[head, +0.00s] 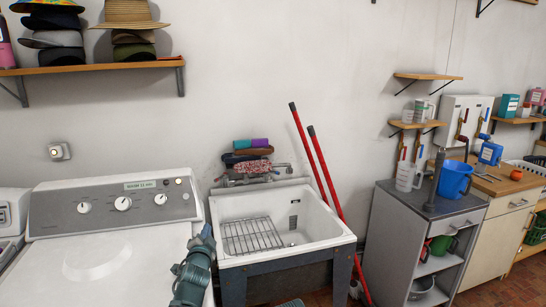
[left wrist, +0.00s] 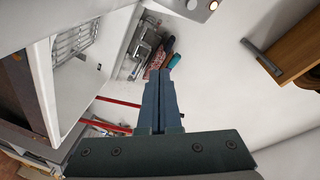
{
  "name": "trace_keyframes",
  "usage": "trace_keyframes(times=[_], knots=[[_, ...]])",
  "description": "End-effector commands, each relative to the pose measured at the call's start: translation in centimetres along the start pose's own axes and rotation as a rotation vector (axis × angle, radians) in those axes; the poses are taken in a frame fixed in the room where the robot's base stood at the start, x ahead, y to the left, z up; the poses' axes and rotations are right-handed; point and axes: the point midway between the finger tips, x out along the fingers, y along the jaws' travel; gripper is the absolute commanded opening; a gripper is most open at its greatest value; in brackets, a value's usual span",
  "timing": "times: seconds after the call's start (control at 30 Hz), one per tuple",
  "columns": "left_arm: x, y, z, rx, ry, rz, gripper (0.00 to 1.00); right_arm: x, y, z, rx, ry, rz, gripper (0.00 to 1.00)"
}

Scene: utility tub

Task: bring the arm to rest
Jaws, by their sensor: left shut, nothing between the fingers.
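My left gripper (head: 206,232) points up in front of the washing machine's right edge, just left of the utility tub (head: 341,238). In the left wrist view my left gripper (left wrist: 160,75) has its two fingers together, with nothing between them. The white tub stands on a dark frame and holds a wire rack (head: 252,236). In the left wrist view the tub (left wrist: 98,75) appears at the left, apart from the fingers.
A white washing machine (head: 90,260) stands left of the tub. Red-handled poles (head: 318,165) lean on the wall at right. A grey cabinet (head: 400,230) carries a blue bucket (head: 455,180). A hat shelf (head: 95,67) hangs upper left.

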Motion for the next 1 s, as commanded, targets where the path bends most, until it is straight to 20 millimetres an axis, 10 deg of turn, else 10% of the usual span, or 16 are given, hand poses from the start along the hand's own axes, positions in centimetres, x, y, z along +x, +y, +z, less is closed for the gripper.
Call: trace_keyframes(times=[0.27, 0.6, 0.8, 1.0], knots=[[-4.4, 6.1, 0.2, -0.185, -0.274, 0.232, 0.0, -2.7, 0.3, 0.2, 0.0, 0.0, 0.0, 0.5], [-20.4, 16.4, -0.4, -0.374, -0.853, 0.667, 0.0, -6.7, 0.6, 0.4, 0.0, 0.0, 0.0, 0.5], [-29.3, 18.4, -1.3, -0.367, -1.119, 0.831, 0.0, -8.0, 0.8, 0.5, 0.001, 0.0, 0.0, 0.5], [-32.9, 18.7, -1.7, -0.348, -1.23, 0.89, 0.0, -8.4, 0.8, 0.5, 0.001, 0.0, 0.0, 0.5]])
